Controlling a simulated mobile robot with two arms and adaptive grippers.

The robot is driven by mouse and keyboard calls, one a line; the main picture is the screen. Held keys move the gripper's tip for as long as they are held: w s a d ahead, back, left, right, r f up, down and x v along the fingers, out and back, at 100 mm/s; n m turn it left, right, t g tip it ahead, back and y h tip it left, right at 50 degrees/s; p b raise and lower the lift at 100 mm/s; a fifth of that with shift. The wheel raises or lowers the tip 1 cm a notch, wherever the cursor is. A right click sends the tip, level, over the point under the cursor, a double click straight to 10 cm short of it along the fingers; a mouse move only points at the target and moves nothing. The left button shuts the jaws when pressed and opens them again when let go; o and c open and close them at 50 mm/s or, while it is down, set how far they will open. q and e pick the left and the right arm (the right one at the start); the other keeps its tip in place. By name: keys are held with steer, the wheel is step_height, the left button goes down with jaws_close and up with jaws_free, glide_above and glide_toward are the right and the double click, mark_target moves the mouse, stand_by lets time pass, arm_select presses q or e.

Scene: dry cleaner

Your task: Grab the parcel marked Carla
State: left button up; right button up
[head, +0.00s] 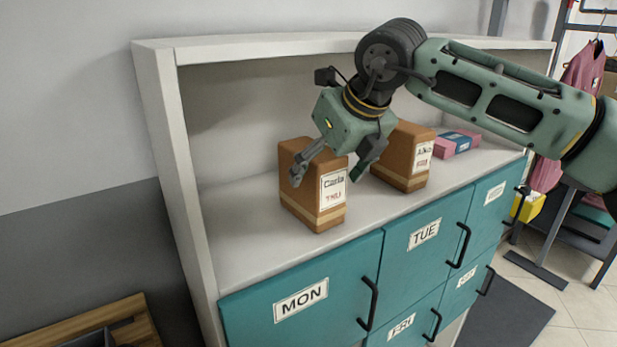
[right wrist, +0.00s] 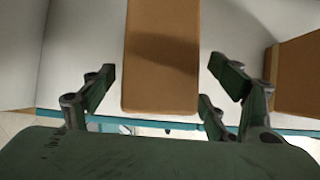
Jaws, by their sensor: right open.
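The parcel marked Carla (head: 310,196) is a brown box with a white label, upright on the white shelf above the teal doors. My right gripper (head: 328,172) is open just above and in front of it, with one finger over its left part and the other toward its right side. In the right wrist view the Carla parcel (right wrist: 162,60) lies between the spread fingers of my right gripper (right wrist: 160,88), with gaps on both sides. I cannot tell from these views whether the fingers reach down past its top. My left gripper is not in view.
A second brown parcel (head: 405,160) with a different label stands close to the right, and shows at the right edge of the wrist view (right wrist: 298,75). A pink and blue box (head: 457,143) lies farther right. The white shelf (head: 236,230) is bare to the left, ending at a side wall.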

steer(key=shift+p+x, duration=0.85)
steer(key=p+x, duration=0.1)
steer(key=x, duration=0.2)
steer(key=shift+a+f, duration=0.2)
steer(key=shift+f, duration=0.05)
steer(key=shift+w+f, duration=0.1)
steer(key=shift+f, duration=0.05)
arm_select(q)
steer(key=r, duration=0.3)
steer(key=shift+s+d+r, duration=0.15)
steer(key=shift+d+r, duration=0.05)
arm_select(e)
steer(key=shift+c, duration=1)
steer(key=c, duration=1.3)
